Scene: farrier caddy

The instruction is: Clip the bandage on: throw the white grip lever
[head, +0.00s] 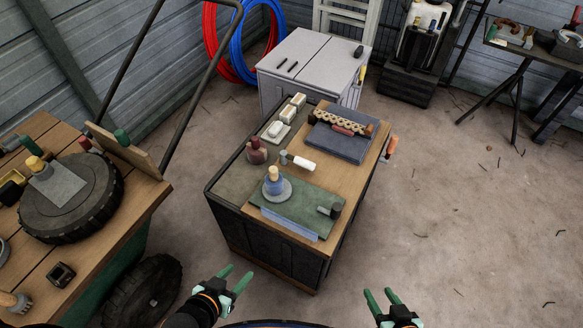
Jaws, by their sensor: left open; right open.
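A white cylindrical grip (302,164) lies near the middle of the caddy top, with a small grey end piece at its left. I take it for the white grip lever; whether it is hinged is too small to tell. A white block on a pale plate (276,131) lies further back on the left; I cannot tell which thing is the bandage. The caddy (262,240) is a dark box with a part-wooden top. My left gripper (236,275) is open and empty, in front of the caddy's near side. My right gripper (379,292) is open and empty, right of the caddy's near corner.
A dark red bottle (256,151) stands left. A blue-grey tray (340,145) lies behind. A wooden bench with a tyre (70,215) stands left.

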